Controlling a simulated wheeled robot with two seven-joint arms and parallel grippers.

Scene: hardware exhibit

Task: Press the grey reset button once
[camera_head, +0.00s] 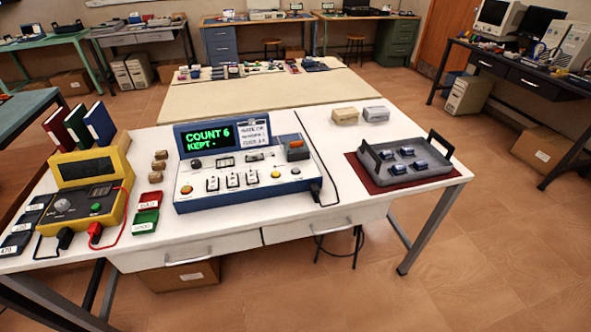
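A blue console (182,207) with a light face panel stands in the middle of the white table. Its dark screen (208,138) shows green text that reads "COUNT 6" and "KEPT" with a small mark after it. Along the panel sit an orange-red button (186,189), several toggle switches (232,180) and a yellow button (275,173). A small pale round button (295,170) sits near the right end; I cannot tell for sure that it is the grey reset button. A dark block with an orange part (296,148) rises above it. Neither gripper is in view.
A yellow meter (75,212) with leads stands at the left, near red and green trays (146,211). A grey handled tray (405,172) with several small parts lies on a red mat (366,181) at the right. Two small blocks (345,116) lie behind it. The space above the console is clear.

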